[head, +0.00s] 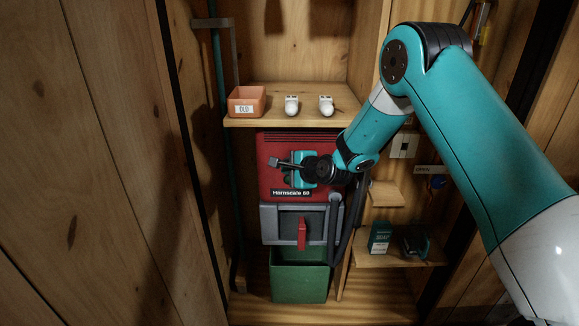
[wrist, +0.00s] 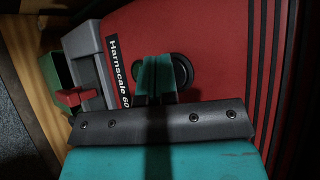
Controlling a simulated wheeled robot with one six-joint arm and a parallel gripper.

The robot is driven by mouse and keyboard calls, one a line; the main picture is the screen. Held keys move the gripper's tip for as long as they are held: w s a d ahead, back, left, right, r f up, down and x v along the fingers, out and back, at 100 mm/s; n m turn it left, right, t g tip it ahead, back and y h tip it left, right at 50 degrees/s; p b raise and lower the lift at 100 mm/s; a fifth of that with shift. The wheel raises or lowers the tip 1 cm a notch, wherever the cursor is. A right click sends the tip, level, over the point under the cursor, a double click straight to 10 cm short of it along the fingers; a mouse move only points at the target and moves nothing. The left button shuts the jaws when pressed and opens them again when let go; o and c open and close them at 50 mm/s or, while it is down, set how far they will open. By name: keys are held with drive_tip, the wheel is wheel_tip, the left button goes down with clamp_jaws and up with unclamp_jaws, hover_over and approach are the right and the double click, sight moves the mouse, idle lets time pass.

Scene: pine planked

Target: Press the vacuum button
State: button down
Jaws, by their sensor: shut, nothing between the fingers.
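The vacuum is a red machine (head: 270,150) labelled "Harnscale 60", mounted under the shelf; its red face also fills much of the wrist view (wrist: 220,45). A black round part (wrist: 183,70), which looks like a button or knob, sits on that face beside the label. My gripper (wrist: 156,62) is shut and empty, with its teal fingertips in front of this round part, covering its left side. I cannot tell whether they touch. In the head view my gripper (head: 300,172) is in front of the red face and hides the round part.
Above is a shelf (head: 280,121) with an orange "OLD" bin (head: 247,100) and two white fittings (head: 292,105). Below are a grey unit (head: 282,224) with a red lever (head: 302,232) and a green bin (head: 298,281). A dark hose (head: 337,235) runs down at right.

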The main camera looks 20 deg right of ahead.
drive_tip(key=shift+s, duration=0.15)
drive_tip(key=shift+s+a, duration=0.25)
drive_tip(key=shift+s, duration=0.45)
drive_tip(key=shift+s+a+p, duration=0.15)
drive_tip(key=shift+s+a, duration=0.1)
drive_tip(key=shift+s, duration=0.55)
drive_tip(key=shift+s+a+p, duration=0.15)
drive_tip(key=shift+s+a, duration=0.15)
drive_tip(key=shift+s, duration=0.45)
drive_tip(key=shift+s+a+p, duration=0.15)
drive_tip(key=shift+s+a, duration=0.1)
drive_tip(key=shift+s, duration=0.55)
